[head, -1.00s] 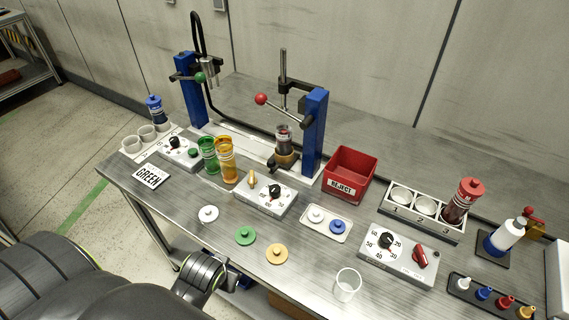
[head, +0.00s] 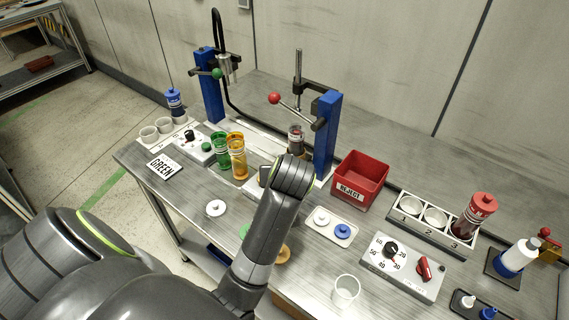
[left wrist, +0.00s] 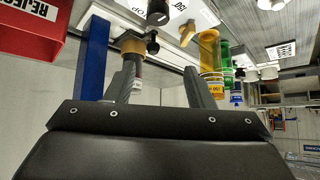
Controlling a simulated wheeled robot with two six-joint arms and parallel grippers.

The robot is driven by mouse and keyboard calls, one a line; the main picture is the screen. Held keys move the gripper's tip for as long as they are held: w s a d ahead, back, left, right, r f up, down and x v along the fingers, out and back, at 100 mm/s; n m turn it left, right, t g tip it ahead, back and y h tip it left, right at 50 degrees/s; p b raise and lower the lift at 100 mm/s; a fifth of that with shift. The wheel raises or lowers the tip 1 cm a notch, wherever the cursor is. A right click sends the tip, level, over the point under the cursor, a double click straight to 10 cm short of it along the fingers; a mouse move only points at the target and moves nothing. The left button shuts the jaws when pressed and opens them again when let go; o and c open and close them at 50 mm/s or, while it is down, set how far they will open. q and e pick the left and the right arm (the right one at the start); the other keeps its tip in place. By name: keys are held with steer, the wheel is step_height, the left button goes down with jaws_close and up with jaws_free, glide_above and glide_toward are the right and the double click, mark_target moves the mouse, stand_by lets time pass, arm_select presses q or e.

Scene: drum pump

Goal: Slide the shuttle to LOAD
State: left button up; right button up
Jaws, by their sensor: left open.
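The shuttle carries a clear jar (head: 296,140) with dark contents, beside the right blue post (head: 328,135) of the press. My arm hides the shuttle's base in the head view. The left wrist view, which looks upside down, shows the shuttle's brass-coloured holder (left wrist: 131,44) with a black knob (left wrist: 152,46) and the jar in it. My left gripper (left wrist: 160,80) is open, with its two fingers pointing toward the shuttle. The jar shows close to one finger; I cannot tell whether they touch. My wrist hides this gripper in the head view. My right gripper is not in view.
Green (head: 220,148) and orange (head: 237,158) clear cups stand left of my arm. The red REJECT bin (head: 360,180) is right of the right post. A dial box (head: 400,265) and an empty cup (head: 345,290) stand at the front right. The left blue post (head: 209,85) has a green-knobbed lever.

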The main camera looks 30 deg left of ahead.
arm_select(q)
steer(key=shift+n, duration=0.5)
steer(key=w+x, duration=0.1)
steer(key=x, duration=0.4)
steer(key=r+p+x, duration=0.1)
steer(key=x, duration=0.4)
steer(key=w+r+x, duration=0.1)
steer(key=x, duration=0.5)
steer(key=shift+w+a+p, duration=0.2)
steer(key=shift+w+p, duration=0.1)
steer(key=shift+w, duration=0.05)
jaws_close()
